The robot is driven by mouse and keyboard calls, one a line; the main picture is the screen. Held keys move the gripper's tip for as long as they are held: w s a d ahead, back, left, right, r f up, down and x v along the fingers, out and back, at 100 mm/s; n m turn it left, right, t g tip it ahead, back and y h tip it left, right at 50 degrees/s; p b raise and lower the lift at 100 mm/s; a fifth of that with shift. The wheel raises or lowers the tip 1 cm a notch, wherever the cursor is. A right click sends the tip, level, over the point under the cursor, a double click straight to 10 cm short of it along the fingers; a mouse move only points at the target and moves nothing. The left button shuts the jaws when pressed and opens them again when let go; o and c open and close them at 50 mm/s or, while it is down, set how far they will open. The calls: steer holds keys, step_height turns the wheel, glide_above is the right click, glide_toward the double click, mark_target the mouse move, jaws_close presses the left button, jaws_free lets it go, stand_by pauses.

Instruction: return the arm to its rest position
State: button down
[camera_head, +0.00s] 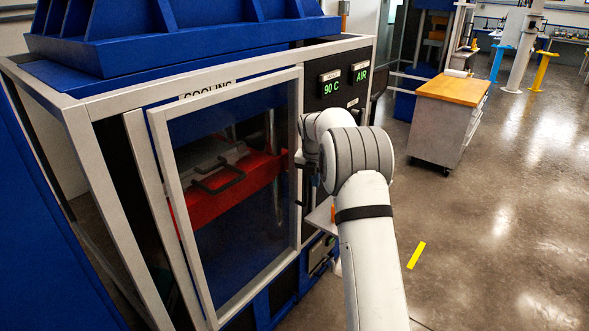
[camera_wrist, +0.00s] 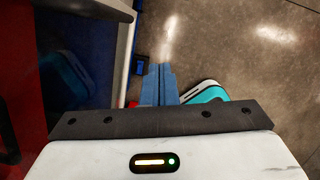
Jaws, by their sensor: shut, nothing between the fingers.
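My arm (camera_head: 370,240) is extended forward from the bottom of the head view, bent at a grey-ribbed joint. Its wrist end is close to the right edge of a framed glass door (camera_head: 155,125) on a blue and white cabinet. My gripper (camera_wrist: 160,72) shows in the wrist view as two blue fingers side by side, shut with nothing between them. The fingers are over the floor, just right of a pale frame edge (camera_wrist: 128,50). In the head view the fingertips cannot be made out.
Behind the glass is a red container (camera_head: 245,185) with a black-handled grey lid. Displays (camera_head: 331,85) read 90 C and AIR, and a label reads COOLING. A wood-topped cart (camera_head: 450,90) stands back right. The floor (camera_head: 500,220) at right is open, with a yellow strip (camera_head: 416,255).

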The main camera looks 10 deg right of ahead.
steer(key=s+a+r+m, duration=0.3)
steer(key=s+r+m, duration=0.35)
steer(key=s, duration=0.35)
steer(key=s+a+r+m, duration=0.2)
steer(key=s+r+m, duration=0.45)
steer(key=s, duration=0.35)
steer(key=s+a+f+m, duration=0.2)
steer(key=s+m, duration=0.6)
steer(key=s, duration=0.4)
steer(key=s+a+f+m+t+y, duration=0.1)
steer(key=s+f+m, duration=0.1)
steer(key=s+m, duration=0.6)
steer(key=s, duration=0.5)
steer(key=shift+s+a, duration=0.15)
steer(key=shift+a, duration=0.2)
steer(key=shift+f, duration=0.1)
